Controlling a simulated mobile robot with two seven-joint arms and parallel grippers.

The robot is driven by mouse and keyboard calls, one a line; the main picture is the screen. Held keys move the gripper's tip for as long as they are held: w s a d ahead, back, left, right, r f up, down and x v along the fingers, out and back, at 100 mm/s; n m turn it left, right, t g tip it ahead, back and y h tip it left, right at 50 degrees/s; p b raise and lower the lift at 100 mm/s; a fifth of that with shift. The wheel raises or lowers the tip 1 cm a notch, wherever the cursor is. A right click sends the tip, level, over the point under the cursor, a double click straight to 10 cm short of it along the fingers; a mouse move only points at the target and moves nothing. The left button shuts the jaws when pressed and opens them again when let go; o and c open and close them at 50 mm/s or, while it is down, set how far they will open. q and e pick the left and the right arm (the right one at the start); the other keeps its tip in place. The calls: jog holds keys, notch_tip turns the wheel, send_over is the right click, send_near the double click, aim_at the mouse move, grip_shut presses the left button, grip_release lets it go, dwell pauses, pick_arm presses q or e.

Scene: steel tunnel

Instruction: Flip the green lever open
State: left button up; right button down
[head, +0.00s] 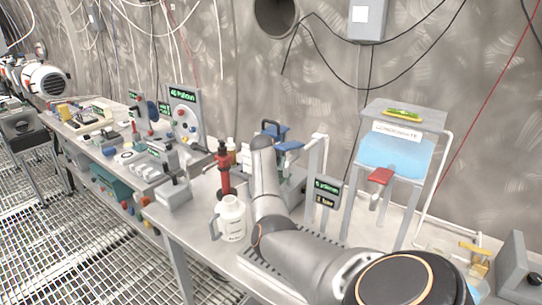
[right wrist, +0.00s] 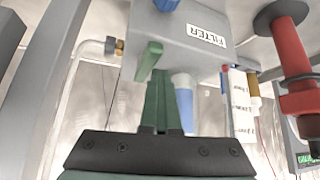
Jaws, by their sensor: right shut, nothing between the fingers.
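The green lever (right wrist: 148,62) hangs from the underside of a grey box labelled FILTER (right wrist: 195,35) in the right wrist view, tilted down and to the left. My right gripper (right wrist: 162,90) is shut and empty, its dark green fingers close together just below the lever. I cannot tell whether the fingertips touch it. In the head view, my right arm reaches over the bench and hides the green lever and its own fingers. My left gripper is not in view.
A red valve post (head: 223,170) and a white jug (head: 231,220) stand left of my arm. A condensate tank (head: 395,155) with a red lever (head: 381,175) stands at the right. A pipe (right wrist: 90,46) enters the box.

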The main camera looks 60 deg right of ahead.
jog(key=shift+s+f, duration=0.2)
jog(key=shift+s, duration=0.05)
jog(key=shift+s, duration=0.15)
dwell(0.4)
jog(key=shift+a+r, duration=0.2)
jog(key=shift+r, duration=0.1)
jog(key=v, duration=1.2)
jog(key=shift+w, duration=0.3)
jog(key=shift+r, duration=0.1)
